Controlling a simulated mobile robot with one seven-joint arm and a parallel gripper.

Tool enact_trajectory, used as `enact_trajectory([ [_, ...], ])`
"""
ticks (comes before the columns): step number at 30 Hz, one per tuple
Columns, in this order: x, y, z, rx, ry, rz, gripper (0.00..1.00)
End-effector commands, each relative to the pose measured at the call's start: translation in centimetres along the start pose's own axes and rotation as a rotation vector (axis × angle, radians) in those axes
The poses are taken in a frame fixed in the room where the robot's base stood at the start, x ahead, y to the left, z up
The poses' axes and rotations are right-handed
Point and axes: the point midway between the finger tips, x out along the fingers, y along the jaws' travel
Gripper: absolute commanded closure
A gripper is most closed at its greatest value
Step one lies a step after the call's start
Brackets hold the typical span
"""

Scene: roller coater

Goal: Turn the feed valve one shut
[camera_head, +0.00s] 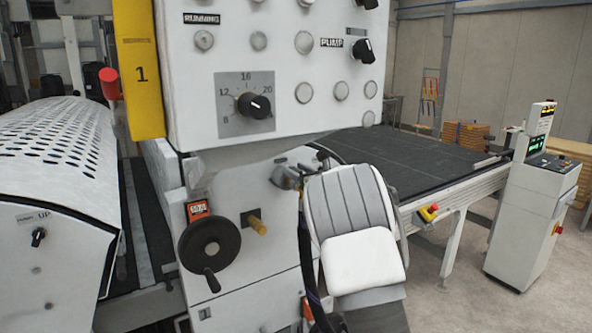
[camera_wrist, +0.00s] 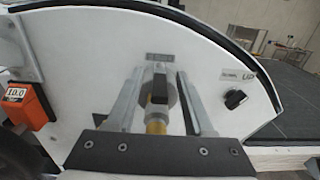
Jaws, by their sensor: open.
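In the wrist view, a small valve (camera_wrist: 158,88) with a dark, upright handle sits on a white panel, below a small grey label too blurred to read. A yellow part (camera_wrist: 155,124) shows just below the handle. My gripper (camera_wrist: 158,84) is open, with one pale finger on each side of the valve and a visible gap on both sides. I cannot tell whether either finger touches it. In the head view my grey-and-white arm reaches up beside the machine column. I cannot make out the jaws or this valve there.
A control panel (camera_head: 275,75) overhangs the column. Below it are a black handwheel (camera_head: 210,245), an orange counter (camera_head: 198,209) and a yellow-handled fitting (camera_head: 254,222). A dark conveyor bed (camera_head: 420,165) lies behind. In the wrist view, a black selector knob (camera_wrist: 236,99) is right of the valve.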

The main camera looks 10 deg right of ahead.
Motion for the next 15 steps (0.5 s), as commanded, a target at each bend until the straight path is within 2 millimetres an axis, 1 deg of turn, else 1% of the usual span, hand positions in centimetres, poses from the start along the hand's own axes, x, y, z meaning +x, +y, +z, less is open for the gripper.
enact_trajectory([
  [1,-0.01,0.00,0.00,0.000,0.000,0.000,0.49],
  [2,-0.02,0.00,0.00,0.000,0.000,0.000,0.55],
  [3,-0.02,0.00,0.01,0.000,0.000,0.000,0.62],
  [5,-0.03,0.00,0.01,0.000,0.000,0.000,0.73],
  [9,-0.03,0.00,0.01,0.000,0.000,0.000,0.98],
  [10,-0.04,0.00,0.01,-0.001,0.000,0.000,1.00],
  [15,-0.04,0.00,0.01,-0.001,0.000,0.000,1.00],
])
